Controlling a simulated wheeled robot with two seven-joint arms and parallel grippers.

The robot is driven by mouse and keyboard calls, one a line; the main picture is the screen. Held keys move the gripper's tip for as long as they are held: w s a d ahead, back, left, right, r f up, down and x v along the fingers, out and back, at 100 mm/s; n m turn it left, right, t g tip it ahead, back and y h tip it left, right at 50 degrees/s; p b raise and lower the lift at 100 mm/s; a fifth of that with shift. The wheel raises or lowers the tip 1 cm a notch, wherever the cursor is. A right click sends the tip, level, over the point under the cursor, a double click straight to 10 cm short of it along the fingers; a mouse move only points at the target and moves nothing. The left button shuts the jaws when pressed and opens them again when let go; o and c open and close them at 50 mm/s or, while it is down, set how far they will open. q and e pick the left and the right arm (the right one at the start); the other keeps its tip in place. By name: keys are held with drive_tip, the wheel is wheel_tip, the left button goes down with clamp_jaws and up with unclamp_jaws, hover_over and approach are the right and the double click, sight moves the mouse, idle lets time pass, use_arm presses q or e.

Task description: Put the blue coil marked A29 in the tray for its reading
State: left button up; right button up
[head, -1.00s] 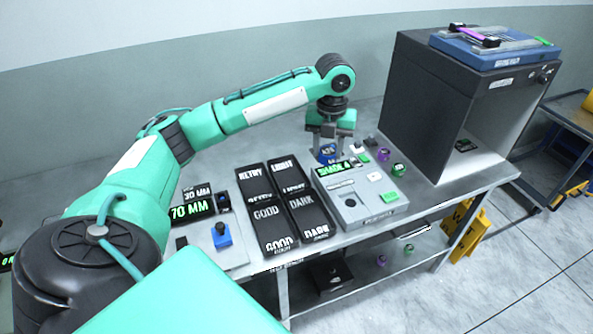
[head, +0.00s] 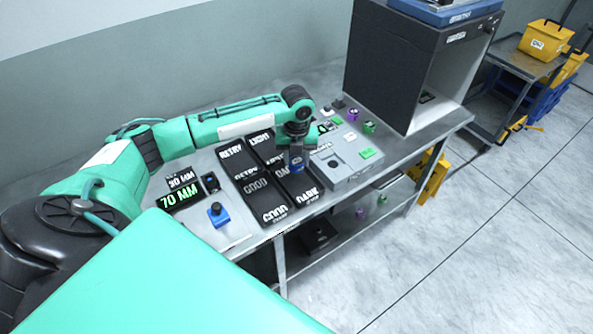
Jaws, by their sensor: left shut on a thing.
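My left gripper (head: 297,151) is shut on the blue coil (head: 297,165). It holds the coil over the far part of the DARK tray (head: 304,199), close to the LIGHT tray (head: 262,138). The mark on the coil is too small to read, and its height above the tray is hard to tell. The RETRY tray (head: 231,152) and GOOD tray (head: 273,213) lie to the left. The grey shade meter (head: 346,166) stands to the right. My right gripper is not in view.
A gauge with a 70 MM display (head: 177,200) and a blue-topped post (head: 218,214) stands left of the trays. Purple (head: 352,114) and green (head: 369,127) coils lie behind the meter. A dark cabinet (head: 390,65) stands at the back right.

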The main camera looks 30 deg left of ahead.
sight(297, 161)
use_arm(q)
wheel_tip(297, 161, down, 3)
drive_tip(key=shift+f, duration=0.1)
wheel_tip(297, 161, down, 4)
drive_tip(key=shift+f+p, duration=0.1)
drive_tip(key=shift+p, duration=0.6)
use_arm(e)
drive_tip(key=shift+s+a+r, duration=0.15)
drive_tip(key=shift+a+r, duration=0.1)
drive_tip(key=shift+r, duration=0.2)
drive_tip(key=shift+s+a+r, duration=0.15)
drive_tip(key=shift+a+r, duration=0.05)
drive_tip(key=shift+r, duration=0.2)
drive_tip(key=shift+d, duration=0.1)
use_arm(q)
drive_tip(key=o, duration=1)
drive_tip(key=shift+f, duration=0.1)
drive_tip(key=shift+o, duration=0.2)
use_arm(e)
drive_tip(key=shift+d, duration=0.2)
